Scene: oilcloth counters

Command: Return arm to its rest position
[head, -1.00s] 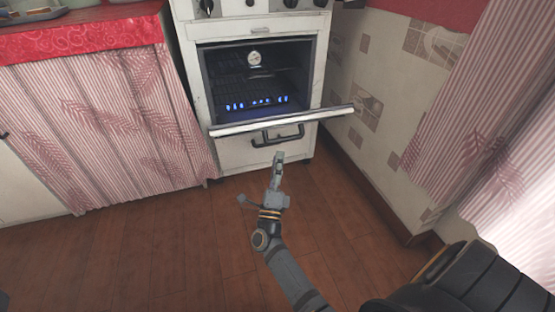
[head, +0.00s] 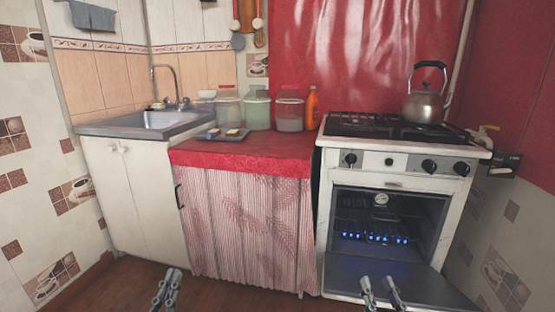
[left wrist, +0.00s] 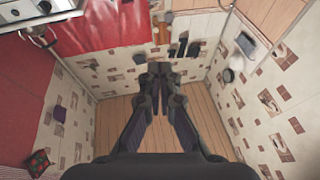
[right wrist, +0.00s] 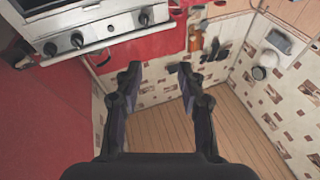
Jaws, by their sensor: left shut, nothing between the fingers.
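My left gripper (head: 167,288) is at the bottom of the head view, low in front of the curtained counter. Its fingers are together with nothing between them, as the left wrist view (left wrist: 158,78) also shows. My right gripper (head: 380,292) is at the bottom right of the head view, overlapping the open oven door in the picture. Its two fingers stand apart and empty in the right wrist view (right wrist: 157,76). Neither gripper visibly touches anything.
The white stove (head: 402,164) has its oven door (head: 425,287) open and blue flames inside. A kettle (head: 425,104) stands on top. The curtained counter (head: 243,164) holds jars, an orange bottle (head: 311,107) and a tray (head: 221,135). A sink (head: 160,119) is at the left.

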